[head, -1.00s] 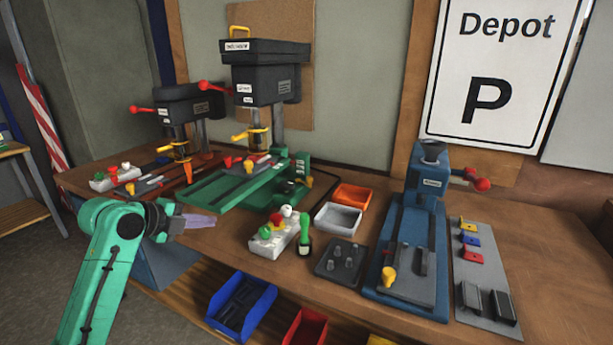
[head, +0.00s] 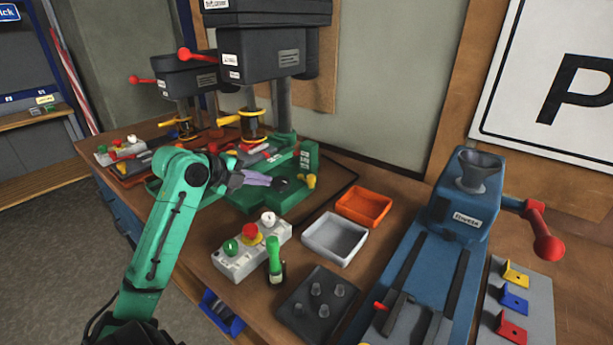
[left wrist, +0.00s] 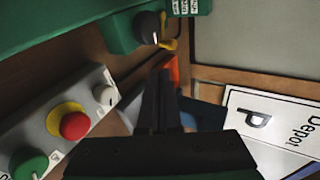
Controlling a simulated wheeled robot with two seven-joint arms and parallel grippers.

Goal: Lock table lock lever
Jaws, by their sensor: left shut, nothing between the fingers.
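The large drill press (head: 262,50) stands at the back of the bench, with a green base (head: 262,200) below it. A dark round knob (head: 283,184) and a small yellow lever (head: 311,181) sit on the green part. In the left wrist view the knob (left wrist: 148,27) has a white mark, and the yellow lever (left wrist: 168,45) shows partly behind it. I cannot tell for sure which is the table lock lever. My left gripper (head: 268,181) is shut and empty, pointing at the knob from the left. Its fingers (left wrist: 161,80) end just below the knob in the wrist view.
A button box (head: 252,250), a green-handled tool (head: 274,258), a grey tray (head: 335,238) and an orange tray (head: 364,206) lie in front. A blue machine (head: 440,240) with a red-knobbed lever (head: 543,232) stands right. A smaller drill press (head: 183,80) is behind left.

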